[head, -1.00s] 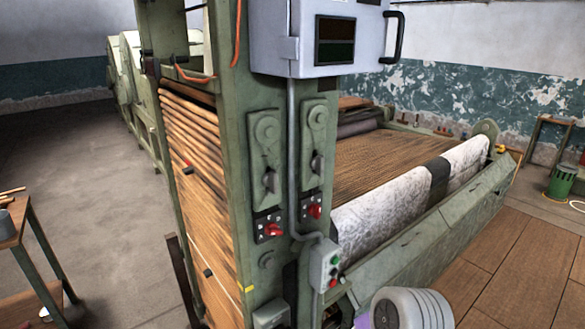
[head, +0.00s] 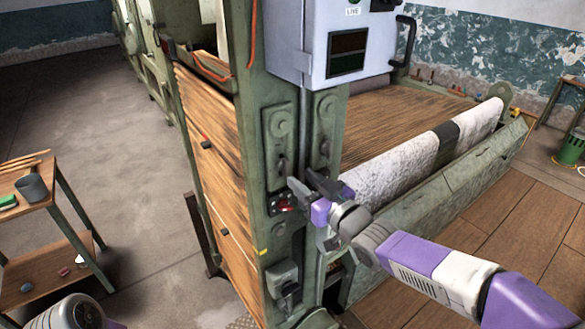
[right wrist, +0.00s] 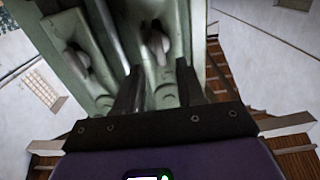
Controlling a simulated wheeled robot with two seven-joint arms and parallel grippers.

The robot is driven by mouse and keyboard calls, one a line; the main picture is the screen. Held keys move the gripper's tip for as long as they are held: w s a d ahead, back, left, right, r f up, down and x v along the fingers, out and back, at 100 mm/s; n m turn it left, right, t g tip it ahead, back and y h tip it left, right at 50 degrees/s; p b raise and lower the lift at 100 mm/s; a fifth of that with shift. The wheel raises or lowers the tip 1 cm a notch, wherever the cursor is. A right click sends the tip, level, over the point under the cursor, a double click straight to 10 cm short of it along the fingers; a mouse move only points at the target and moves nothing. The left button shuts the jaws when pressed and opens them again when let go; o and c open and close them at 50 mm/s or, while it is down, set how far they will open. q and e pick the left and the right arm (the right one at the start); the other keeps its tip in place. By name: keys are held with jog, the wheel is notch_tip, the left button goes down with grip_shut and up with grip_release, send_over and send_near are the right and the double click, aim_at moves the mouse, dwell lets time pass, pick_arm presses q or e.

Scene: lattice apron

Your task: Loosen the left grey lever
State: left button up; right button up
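The left grey lever (head: 281,165) is on the left of two narrow green plates on the machine's front post. It hangs roughly downward below a round boss. A matching right lever (head: 323,150) is on the plate beside it. My right gripper (head: 304,180) is open in front of the post, just below and right of the left lever. In the right wrist view the gripper (right wrist: 157,78) has its fingers apart, with nothing clearly held. Two levers show there, one at left (right wrist: 78,60) and one above the fingers (right wrist: 158,46). Contact cannot be told. My left gripper is out of view.
A grey control box (head: 340,45) juts out above the levers. Red switches (head: 282,204) sit below them, partly behind my right gripper. A white roll (head: 385,180) lies to the right. A small wooden table (head: 25,190) stands at the left, with open floor between.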

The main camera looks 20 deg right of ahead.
aim_at(288, 168)
jog(key=shift+p+x, duration=0.3)
jog(key=shift+x, duration=2.2)
grip_shut()
